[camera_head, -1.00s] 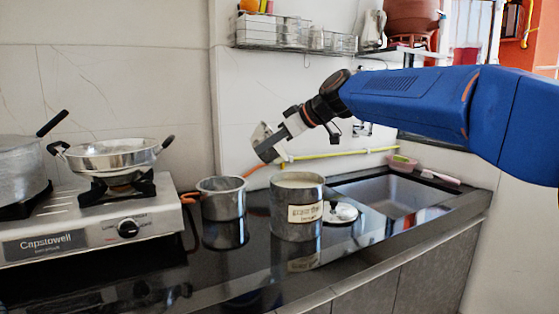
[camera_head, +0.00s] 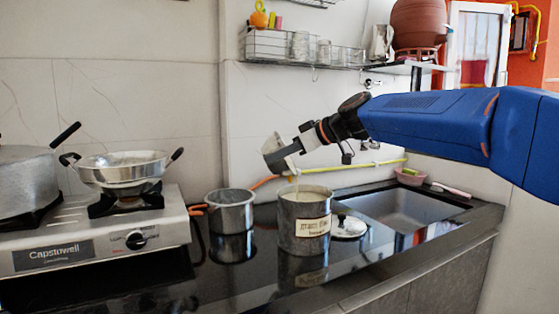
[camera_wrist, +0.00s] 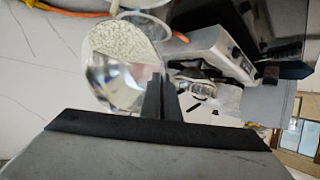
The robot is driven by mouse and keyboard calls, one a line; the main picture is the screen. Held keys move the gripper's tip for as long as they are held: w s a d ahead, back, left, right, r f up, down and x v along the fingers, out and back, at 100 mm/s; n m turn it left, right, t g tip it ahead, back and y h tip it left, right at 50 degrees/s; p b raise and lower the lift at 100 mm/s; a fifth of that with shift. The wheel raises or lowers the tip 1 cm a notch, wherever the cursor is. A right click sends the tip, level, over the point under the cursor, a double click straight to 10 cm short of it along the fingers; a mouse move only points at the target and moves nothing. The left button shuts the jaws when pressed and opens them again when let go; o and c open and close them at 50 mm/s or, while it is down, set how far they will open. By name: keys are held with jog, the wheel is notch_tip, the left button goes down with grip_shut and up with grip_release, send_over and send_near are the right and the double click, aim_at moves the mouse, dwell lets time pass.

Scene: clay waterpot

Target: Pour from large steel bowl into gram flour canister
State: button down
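The gram flour canister (camera_head: 304,237) stands upright and open on the dark counter, with a cream label and pale contents near its rim. My gripper (camera_head: 290,151) is above it, shut on the rim of the large steel bowl (camera_head: 273,158). The bowl is tilted above the canister's mouth, apart from it. A thin pale streak shows between the bowl and the canister. In the wrist view the shiny steel bowl (camera_wrist: 108,78) holds pale, grainy contents, and the dark gripper fingers (camera_wrist: 160,98) are at its rim. The gripped edge is partly hidden.
A steel pot (camera_head: 230,211) stands left of the canister, and a lid with a knob (camera_head: 348,227) lies right of it. A gas stove (camera_head: 90,230) with a steel pan (camera_head: 122,170) is at left. A sink (camera_head: 400,207) is at right. A wire rack (camera_head: 303,47) hangs above.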

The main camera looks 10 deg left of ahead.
jog(key=shift+d+r, duration=0.1)
jog(key=shift+d, duration=0.05)
jog(key=shift+d+r+y, duration=0.15)
jog(key=shift+d+y, duration=0.1)
jog(key=shift+y, duration=0.25)
jog(key=shift+d, duration=0.15)
dwell(0.7)
jog(key=shift+d+r+m+y, duration=0.3)
jog(key=shift+m+y, duration=0.1)
jog(key=shift+y, duration=0.3)
jog(key=shift+d, duration=0.2)
jog(key=shift+w+d+r+t+y, duration=0.15)
jog(key=shift+d+t+y, duration=0.2)
jog(key=shift+y, duration=0.25)
jog(key=shift+m, duration=0.3)
dwell(0.4)
jog(key=shift+d+r+y, duration=0.15)
jog(key=shift+d+y, duration=0.3)
jog(key=shift+y, duration=0.25)
